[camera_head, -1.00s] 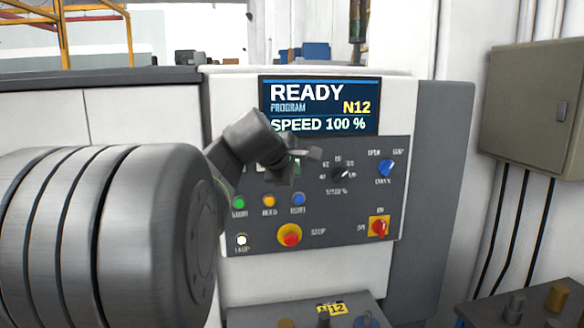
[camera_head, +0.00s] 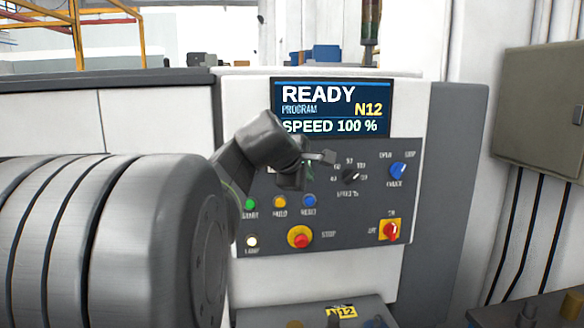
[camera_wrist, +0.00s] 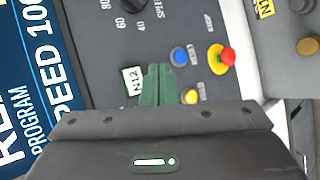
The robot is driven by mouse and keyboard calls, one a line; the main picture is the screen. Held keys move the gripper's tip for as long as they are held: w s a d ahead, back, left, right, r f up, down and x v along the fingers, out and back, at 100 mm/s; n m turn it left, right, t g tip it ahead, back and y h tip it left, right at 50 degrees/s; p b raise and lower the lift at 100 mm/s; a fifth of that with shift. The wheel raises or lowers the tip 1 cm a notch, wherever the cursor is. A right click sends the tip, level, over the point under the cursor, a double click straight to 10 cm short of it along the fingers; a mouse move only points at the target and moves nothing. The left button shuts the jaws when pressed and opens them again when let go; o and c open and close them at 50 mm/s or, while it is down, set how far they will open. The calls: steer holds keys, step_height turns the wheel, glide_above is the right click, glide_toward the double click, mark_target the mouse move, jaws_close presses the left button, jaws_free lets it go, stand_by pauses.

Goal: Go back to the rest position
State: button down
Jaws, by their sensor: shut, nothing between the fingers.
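My gripper (camera_head: 308,171) hangs in front of the machine's control panel (camera_head: 330,222) in the head view, at the end of my bent arm. In the wrist view its two green fingers (camera_wrist: 158,85) are together with nothing between them. They overlap the panel near a white N12 label (camera_wrist: 132,80). Part of the panel's upper left is hidden behind my wrist in the head view. The screen (camera_head: 330,105) reads READY, PROGRAM N12, SPEED 100 %.
The panel has a speed knob (camera_head: 351,175), a blue selector (camera_head: 397,171), a red-and-yellow stop button (camera_head: 300,237) and a red switch (camera_head: 390,230). A grey cabinet (camera_head: 540,105) hangs at the right. A bench with an N12 tag (camera_head: 341,311) stands below the panel.

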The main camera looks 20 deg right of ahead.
steer(key=shift+s+a+b, duration=0.25)
steer(key=shift+s+b, duration=0.1)
steer(key=shift+s, duration=0.65)
steer(key=shift+s+a+b, duration=0.2)
steer(key=shift+s+b, duration=0.1)
steer(key=shift+s, duration=0.65)
steer(key=shift+w, duration=0.1)
